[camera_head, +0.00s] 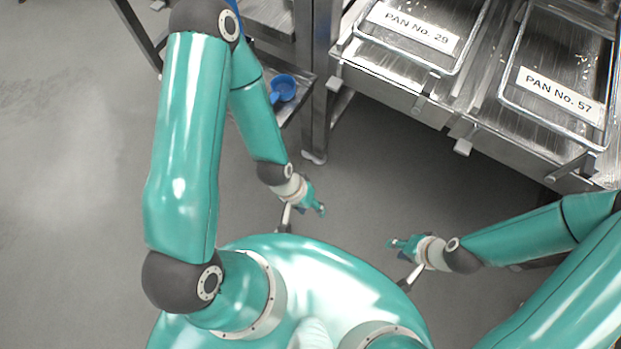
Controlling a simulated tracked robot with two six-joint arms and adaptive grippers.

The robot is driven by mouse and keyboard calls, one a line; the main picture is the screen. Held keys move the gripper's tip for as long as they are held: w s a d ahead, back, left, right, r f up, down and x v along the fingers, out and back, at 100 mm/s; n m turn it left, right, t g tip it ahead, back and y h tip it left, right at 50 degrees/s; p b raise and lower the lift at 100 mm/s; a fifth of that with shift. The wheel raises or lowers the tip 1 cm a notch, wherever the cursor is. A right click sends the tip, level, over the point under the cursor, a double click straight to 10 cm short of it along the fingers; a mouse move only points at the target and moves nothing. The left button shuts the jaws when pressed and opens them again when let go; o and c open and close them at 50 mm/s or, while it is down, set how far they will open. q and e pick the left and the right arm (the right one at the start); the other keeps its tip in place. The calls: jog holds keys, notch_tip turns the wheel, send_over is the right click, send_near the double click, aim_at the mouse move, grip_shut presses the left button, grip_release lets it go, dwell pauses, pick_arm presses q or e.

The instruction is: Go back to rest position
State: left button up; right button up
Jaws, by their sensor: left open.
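My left gripper (312,200) hangs over bare floor near the middle of the view, just beyond my body. It looks empty; its fingers are small and partly hidden at this angle. My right gripper (397,244) points left over the floor, to the right of my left gripper and apart from it. I see nothing held in it, but its finger gap is too small to judge. Both arms are folded in close to my body and touch nothing.
A metal table with pans labelled PAN No. 29 (413,29) and PAN No. 57 (555,94) stands at the upper right. A blue cup (283,87) sits on a low metal shelf at the upper middle. The grey floor (75,200) at left is clear.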

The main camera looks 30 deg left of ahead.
jog(key=shift+r, duration=0.1)
notch_tip(320, 180, up, 15)
jog(key=p, duration=1.5)
jog(key=shift+r, duration=0.1)
